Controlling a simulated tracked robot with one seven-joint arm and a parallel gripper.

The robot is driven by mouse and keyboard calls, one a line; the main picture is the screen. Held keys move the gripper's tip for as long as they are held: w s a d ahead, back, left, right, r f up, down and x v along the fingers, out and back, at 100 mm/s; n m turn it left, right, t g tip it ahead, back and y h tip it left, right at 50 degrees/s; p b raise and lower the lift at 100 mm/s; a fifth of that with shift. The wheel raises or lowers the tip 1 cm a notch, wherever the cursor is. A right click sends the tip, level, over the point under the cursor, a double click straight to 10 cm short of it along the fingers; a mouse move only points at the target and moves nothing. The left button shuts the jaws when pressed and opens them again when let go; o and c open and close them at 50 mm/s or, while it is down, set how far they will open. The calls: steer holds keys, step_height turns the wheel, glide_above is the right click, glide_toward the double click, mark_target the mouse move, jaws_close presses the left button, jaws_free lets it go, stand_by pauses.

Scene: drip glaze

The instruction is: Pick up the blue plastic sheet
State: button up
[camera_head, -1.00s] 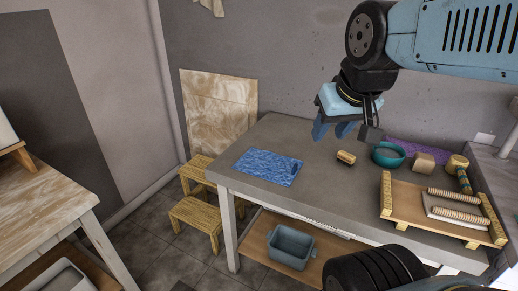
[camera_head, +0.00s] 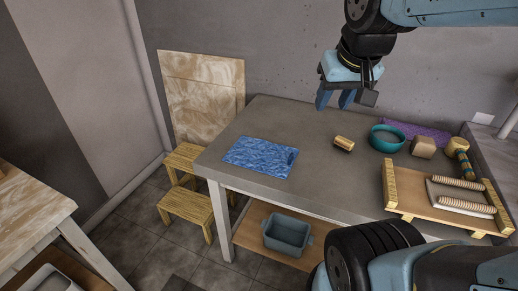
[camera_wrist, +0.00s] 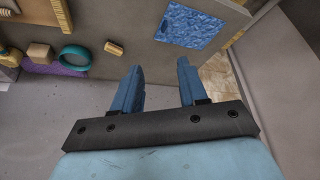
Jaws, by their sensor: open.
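The blue plastic sheet (camera_head: 262,157) lies flat near the left end of the grey table (camera_head: 300,118). It has a marbled blue surface and a small dark slot near its right end. The sheet also shows at the top of the wrist view (camera_wrist: 190,27). My gripper (camera_head: 336,100) is above the back of the table, to the right of the sheet and apart from it. In the wrist view its two blue fingers (camera_wrist: 161,75) are spread with nothing between them.
A small wooden block (camera_head: 344,143), a teal bowl (camera_head: 386,138), a tan block (camera_head: 423,146) and a wooden tray (camera_head: 430,207) with rollers stand to the right. A purple mat (camera_head: 428,133) lies behind. Yellow stools (camera_head: 187,207) stand left of the table. A grey bin (camera_head: 287,234) is below.

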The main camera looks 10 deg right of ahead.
steer(key=w+f+m+g, duration=0.3)
steer(key=w+f, duration=0.4)
steer(key=w, duration=0.5)
steer(key=m+g, duration=0.2)
steer(key=m, duration=0.1)
glide_toward(291, 155)
step_height(291, 155, down, 10)
steer(key=shift+f, duration=0.2)
jaws_close()
